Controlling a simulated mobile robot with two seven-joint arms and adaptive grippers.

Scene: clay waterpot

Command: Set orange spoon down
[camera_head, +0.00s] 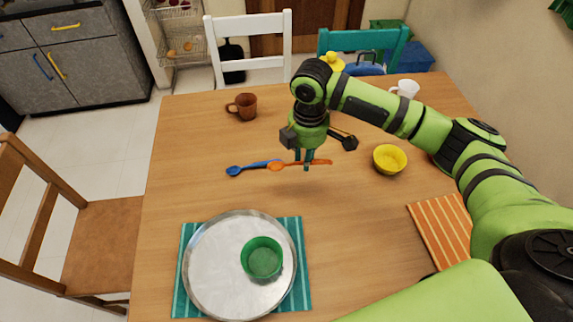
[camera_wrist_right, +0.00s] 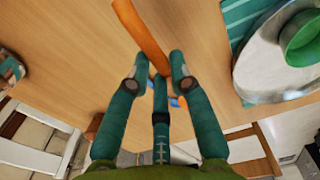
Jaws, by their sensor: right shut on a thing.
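The orange spoon (camera_head: 321,162) is over the middle of the wooden table, its bowl to the left. My right gripper (camera_head: 306,160) points down and is shut on the spoon's handle. In the right wrist view the orange spoon (camera_wrist_right: 143,34) runs between the teal fingertips (camera_wrist_right: 160,72). The gap between spoon and tabletop is too small to tell. A blue spoon (camera_head: 236,170) lies just left of it, its handle end close to the orange bowl. My left gripper is not in view.
A yellow bowl (camera_head: 389,159) stands right of the gripper, a brown mug (camera_head: 243,107) back left, a white mug (camera_head: 406,88) back right. A metal tray (camera_head: 213,275) holding a green bowl (camera_head: 262,258) is at the front. The table between spoons and tray is clear.

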